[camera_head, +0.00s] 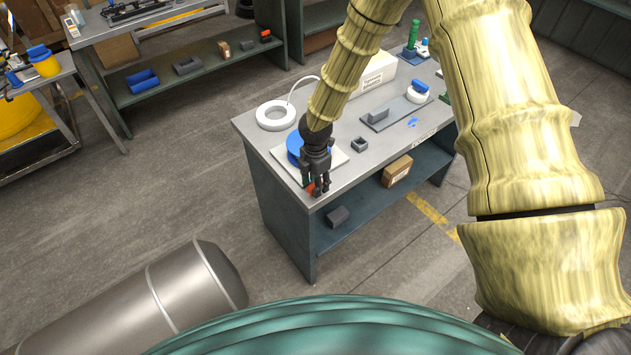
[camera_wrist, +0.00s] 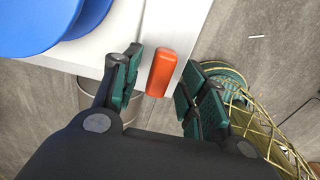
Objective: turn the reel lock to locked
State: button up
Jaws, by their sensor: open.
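My gripper (camera_head: 319,191) is over the table's front corner. In the wrist view my gripper (camera_wrist: 158,92) is open, with the orange handle between its fingers, apparently touching neither.
The grey table (camera_head: 335,180) also bears a white ring (camera_head: 275,115) with a hose, a small grey square block (camera_head: 360,145), a grey plate (camera_head: 390,115) and a white box (camera_head: 376,77). A cardboard box (camera_head: 397,171) is on the lower shelf. A grey tank (camera_head: 150,300) lies in front.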

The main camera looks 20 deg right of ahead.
jog(key=shift+f, duration=0.25)
jog(key=shift+c, duration=0.2)
grip_shut()
